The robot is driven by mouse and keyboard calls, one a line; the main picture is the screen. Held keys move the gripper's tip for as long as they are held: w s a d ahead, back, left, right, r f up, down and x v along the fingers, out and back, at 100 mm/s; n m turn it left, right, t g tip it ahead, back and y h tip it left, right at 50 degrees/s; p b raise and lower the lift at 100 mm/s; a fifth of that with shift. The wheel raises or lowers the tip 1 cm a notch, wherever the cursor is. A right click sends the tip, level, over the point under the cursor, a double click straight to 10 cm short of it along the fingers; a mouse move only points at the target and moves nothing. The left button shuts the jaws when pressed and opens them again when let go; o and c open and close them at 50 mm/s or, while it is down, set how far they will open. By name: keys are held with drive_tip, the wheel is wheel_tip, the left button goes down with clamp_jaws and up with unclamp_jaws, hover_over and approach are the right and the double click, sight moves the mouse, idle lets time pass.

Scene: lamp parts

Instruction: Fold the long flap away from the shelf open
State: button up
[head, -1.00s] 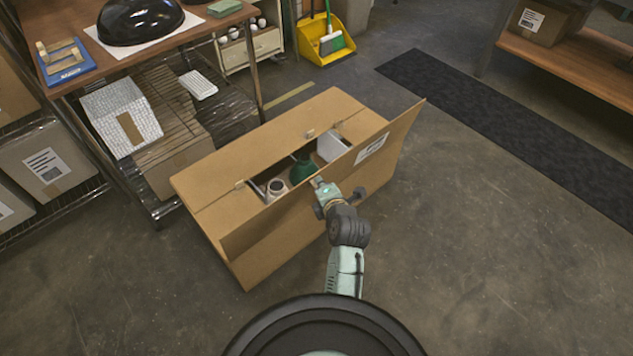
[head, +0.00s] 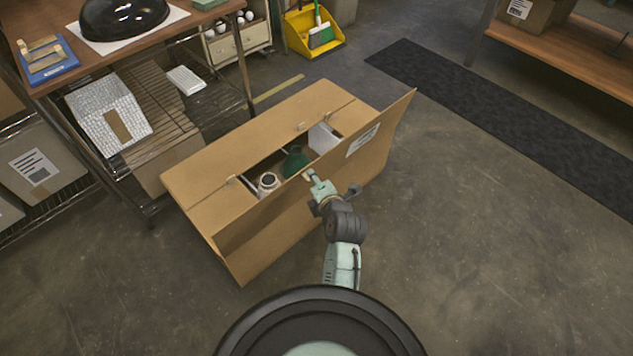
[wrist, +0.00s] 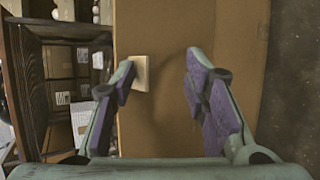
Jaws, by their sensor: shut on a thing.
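A large open-topped cardboard box (head: 270,160) stands on the floor. Its long flap away from the shelf (head: 290,185) stands up, leaning slightly outward, with a white label (head: 363,140) near its right end. The long flap on the shelf side (head: 235,145) lies roughly flat over part of the opening. My gripper (head: 309,176) is at the near flap's upper edge, around its middle, shut on it. In the wrist view, the fingers (wrist: 163,88) straddle brown cardboard, with a small beige tab (wrist: 141,73) beside the left finger. The exact contact is hard to see.
Inside the box are a green item (head: 295,162), a white cup-like item (head: 268,182) and a white carton (head: 323,138). A wire shelf (head: 150,120) under a wooden table stands close behind. The floor (head: 470,240) to the right is clear.

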drive_tip(key=shift+s+d+f, duration=0.15)
drive_tip(key=shift+d+f, duration=0.05)
drive_tip(key=shift+f, duration=0.35)
wheel_tip(320, 180, up, 11)
drive_tip(key=shift+a, duration=0.15)
drive_tip(key=shift+w+r, duration=0.15)
drive_tip(key=shift+w, duration=0.05)
